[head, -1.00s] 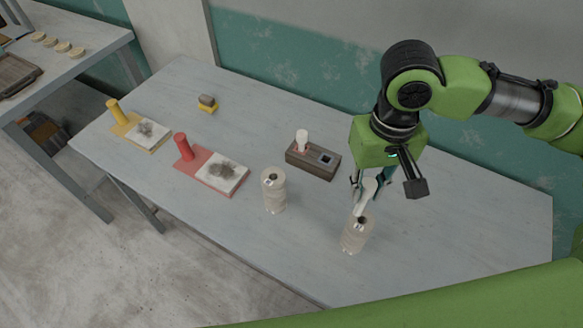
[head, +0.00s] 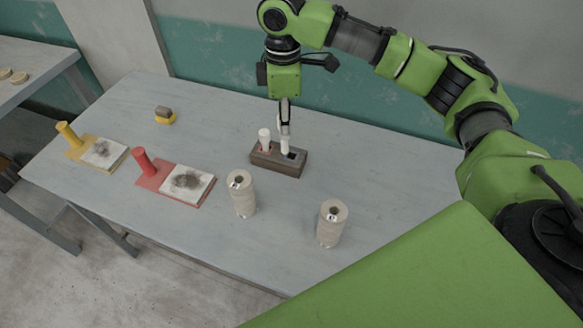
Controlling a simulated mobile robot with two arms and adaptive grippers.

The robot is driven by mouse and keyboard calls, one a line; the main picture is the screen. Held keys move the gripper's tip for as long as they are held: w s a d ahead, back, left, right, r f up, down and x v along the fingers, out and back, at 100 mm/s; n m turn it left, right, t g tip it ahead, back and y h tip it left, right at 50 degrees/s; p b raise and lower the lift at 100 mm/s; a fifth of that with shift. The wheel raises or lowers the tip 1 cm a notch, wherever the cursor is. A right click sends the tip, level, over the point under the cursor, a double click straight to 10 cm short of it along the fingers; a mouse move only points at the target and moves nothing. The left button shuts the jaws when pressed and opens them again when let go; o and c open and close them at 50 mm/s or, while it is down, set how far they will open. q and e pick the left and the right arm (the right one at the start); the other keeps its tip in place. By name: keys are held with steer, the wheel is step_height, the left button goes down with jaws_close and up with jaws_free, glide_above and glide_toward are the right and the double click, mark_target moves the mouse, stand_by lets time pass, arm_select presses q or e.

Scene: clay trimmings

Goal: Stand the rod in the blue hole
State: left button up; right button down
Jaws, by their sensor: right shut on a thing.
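A brown block (head: 272,164) lies near the middle of the table. A white rod (head: 264,136) stands upright at its left end, with red showing around its base. The dark blue-looking hole (head: 294,155) is at the block's right end. My right gripper (head: 285,128) is shut on another white rod (head: 285,146) and holds it roughly upright over the block. The held rod's lower end appears just left of the blue hole; I cannot tell whether it touches the block. My left gripper is not in view.
Two pale ribbed cylinders with holes in their tops, a left one (head: 242,196) and a right one (head: 331,226), stand in front of the block. Red (head: 150,176) and yellow (head: 80,150) boards with posts lie to the left. The table (head: 390,185) is clear right of the block.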

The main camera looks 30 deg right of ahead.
steer(key=w+d+f+n, duration=0.2)
steer(key=f+n, duration=0.1)
steer(key=f, duration=0.3)
steer(key=w+d+f+n, duration=0.2)
steer(key=f+n, duration=0.1)
steer(key=f, duration=0.3)
steer(key=shift+f+p, duration=0.35)
steer(key=shift+p, duration=0.05)
steer(key=shift+f, duration=0.1)
steer(key=c, duration=1.8)
jaws_free()
steer(key=shift+r+b, duration=1.1)
steer(key=shift+r, duration=5.05)
